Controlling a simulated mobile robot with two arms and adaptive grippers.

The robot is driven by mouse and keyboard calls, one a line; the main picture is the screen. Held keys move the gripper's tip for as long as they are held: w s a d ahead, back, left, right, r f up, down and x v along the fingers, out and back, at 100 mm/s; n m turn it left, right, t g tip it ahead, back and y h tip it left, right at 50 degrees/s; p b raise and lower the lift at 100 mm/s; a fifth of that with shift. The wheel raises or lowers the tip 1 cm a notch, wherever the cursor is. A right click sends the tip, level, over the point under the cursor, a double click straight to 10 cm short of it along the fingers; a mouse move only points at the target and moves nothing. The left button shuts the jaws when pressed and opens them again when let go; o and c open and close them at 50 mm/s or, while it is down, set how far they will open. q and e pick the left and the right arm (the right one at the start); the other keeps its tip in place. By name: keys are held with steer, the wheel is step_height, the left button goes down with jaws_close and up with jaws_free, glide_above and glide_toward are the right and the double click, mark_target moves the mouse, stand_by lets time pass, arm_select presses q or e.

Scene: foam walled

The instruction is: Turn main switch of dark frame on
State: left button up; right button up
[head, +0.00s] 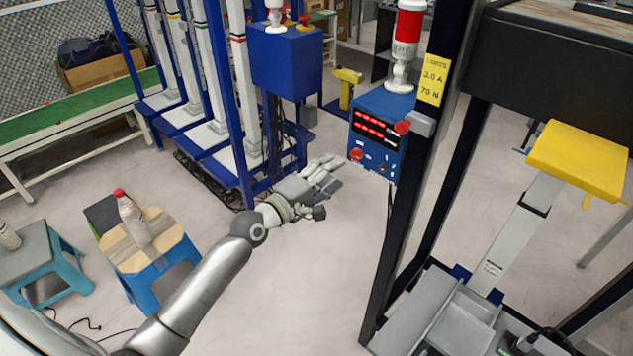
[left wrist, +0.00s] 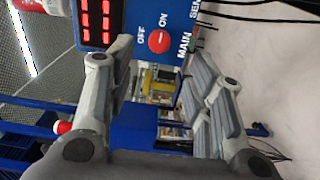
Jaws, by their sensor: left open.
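The dark frame (head: 408,190) stands right of centre in the head view. A blue control box (head: 375,130) with red displays sits at its left side. A round red switch (head: 356,154) is on the box's lower left. In the left wrist view the red switch (left wrist: 159,41) sits beside printed OFF, ON and MAIN labels; its exact setting is too small to tell. My left gripper (head: 328,182) is open and empty, left of and a little below the switch. In the left wrist view its fingers (left wrist: 162,62) are spread, apart from the switch. My right gripper is not in view.
A grey box with a red button (head: 403,127) is on the dark post. A red-and-white signal lamp (head: 405,45) stands on the control box. A blue frame (head: 215,100) is behind my arm. A bottle (head: 133,218) stands on a stool (head: 150,262) at left. Open floor lies below my gripper.

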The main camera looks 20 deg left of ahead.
arm_select(q)
steer(key=v, duration=0.4)
steer(key=shift+s, duration=0.15)
stand_by(0.4)
